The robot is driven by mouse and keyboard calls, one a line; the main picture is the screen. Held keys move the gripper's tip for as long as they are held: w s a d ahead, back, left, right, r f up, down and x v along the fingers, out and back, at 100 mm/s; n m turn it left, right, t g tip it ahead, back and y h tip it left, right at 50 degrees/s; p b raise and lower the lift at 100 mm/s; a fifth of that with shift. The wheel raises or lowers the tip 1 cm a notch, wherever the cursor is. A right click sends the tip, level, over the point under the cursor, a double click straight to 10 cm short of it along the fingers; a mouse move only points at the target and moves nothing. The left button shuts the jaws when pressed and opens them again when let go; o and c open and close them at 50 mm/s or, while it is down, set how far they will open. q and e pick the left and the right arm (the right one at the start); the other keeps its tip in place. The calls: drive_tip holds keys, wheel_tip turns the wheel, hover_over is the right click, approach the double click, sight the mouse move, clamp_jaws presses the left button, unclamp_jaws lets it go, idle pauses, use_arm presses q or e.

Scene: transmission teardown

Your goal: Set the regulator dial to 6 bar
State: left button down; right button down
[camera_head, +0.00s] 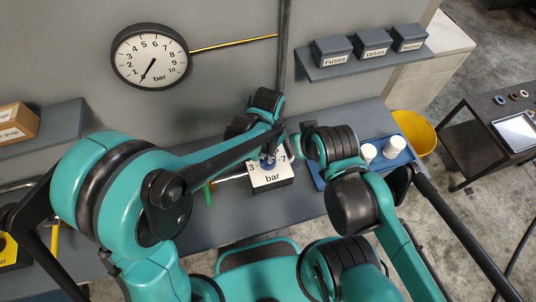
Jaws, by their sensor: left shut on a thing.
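The regulator dial is a small blue knob (267,163) over a white scale plate (271,178) on a dark block on the bench; the figures 3 and 7 show on the plate. My left gripper (268,156) comes down on the knob from above and is shut on it, hiding much of it. The round pressure gauge (160,60) on the wall is marked in bar.
A blue tray (320,180) with white cups (393,146) stands on the bench to the right. A wall shelf (365,62) holds labelled boxes. A yellow bucket (416,132) and a dark cart (470,150) stand farther right. A vertical pipe (285,50) rises behind the dial.

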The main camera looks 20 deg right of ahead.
use_arm(q)
drive_tip(key=shift+n, duration=0.6)
drive_tip(key=c, duration=1.6)
unclamp_jaws()
wheel_tip(320, 180, up, 12)
